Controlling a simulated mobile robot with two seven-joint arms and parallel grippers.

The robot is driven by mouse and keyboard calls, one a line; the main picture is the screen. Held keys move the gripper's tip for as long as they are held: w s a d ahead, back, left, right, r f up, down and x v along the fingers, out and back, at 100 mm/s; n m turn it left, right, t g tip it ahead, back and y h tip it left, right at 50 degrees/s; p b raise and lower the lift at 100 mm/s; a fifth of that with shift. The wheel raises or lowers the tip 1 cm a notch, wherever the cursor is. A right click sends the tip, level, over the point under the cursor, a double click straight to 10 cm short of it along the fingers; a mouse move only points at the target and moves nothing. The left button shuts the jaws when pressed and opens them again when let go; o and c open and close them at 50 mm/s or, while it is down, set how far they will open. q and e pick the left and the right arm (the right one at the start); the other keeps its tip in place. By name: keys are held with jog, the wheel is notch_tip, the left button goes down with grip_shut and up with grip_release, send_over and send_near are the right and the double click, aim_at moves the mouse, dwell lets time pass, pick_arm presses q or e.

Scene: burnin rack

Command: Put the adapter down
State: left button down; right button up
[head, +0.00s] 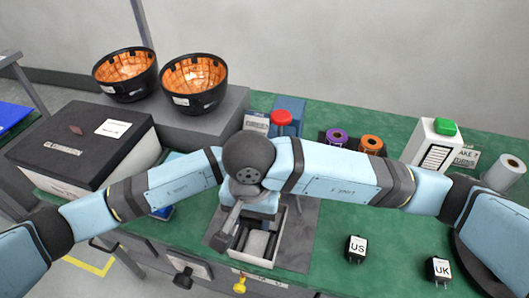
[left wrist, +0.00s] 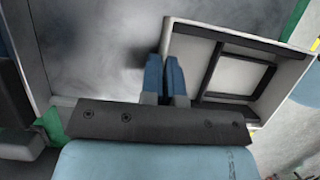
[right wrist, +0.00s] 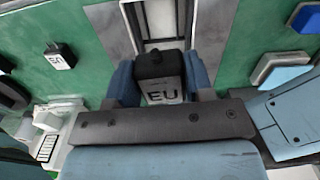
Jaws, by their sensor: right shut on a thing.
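In the right wrist view my right gripper (right wrist: 160,85) is shut on a black adapter (right wrist: 155,65) marked EU. A white tray with dark dividers (right wrist: 147,14) shows just beyond the adapter, on a grey mat (right wrist: 110,25). In the head view the tray (head: 272,258) sits below my right gripper (head: 252,212), and my arms hide the held adapter. My left gripper (left wrist: 165,72) has its blue fingertips together at the tray's side wall (left wrist: 285,70). I cannot tell whether the wall is between them.
Adapters marked US (head: 356,250) and UK (head: 438,269) stand on the green table (head: 330,275) at right. Behind are a red button (head: 281,118), purple (head: 337,135) and orange (head: 370,144) spools and a white box with a green button (head: 432,145). Black bowls (head: 195,88) stand back left.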

aim_at(256, 251)
jog(key=shift+m, duration=0.4)
notch_tip(256, 251, down, 12)
jog(key=shift+f, duration=0.35)
pick_arm(q)
jog(key=shift+d, duration=0.1)
pick_arm(e)
jog(key=shift+f, duration=0.15)
pick_arm(q)
jog(key=shift+s+d+r, duration=0.2)
jog(key=shift+s, duration=0.1)
pick_arm(e)
jog(key=shift+s+d+f, duration=0.15)
jog(key=shift+s+f, duration=0.05)
jog(key=shift+f, duration=0.5)
pick_arm(q)
jog(key=shift+a+f, duration=0.15)
pick_arm(e)
jog(key=o, duration=1)
jog(key=shift+f, duration=0.1)
jog(key=shift+c, duration=0.2)
pick_arm(q)
jog(key=shift+w+a+f, duration=0.2)
jog(key=shift+w+a, duration=0.05)
jog(key=shift+w, duration=0.05)
pick_arm(e)
jog(key=r, duration=1.3)
jog(key=shift+a+r, duration=0.25)
jog(key=shift+r, duration=0.05)
jog(key=shift+w+r, duration=0.15)
jog(key=shift+r, duration=0.05)
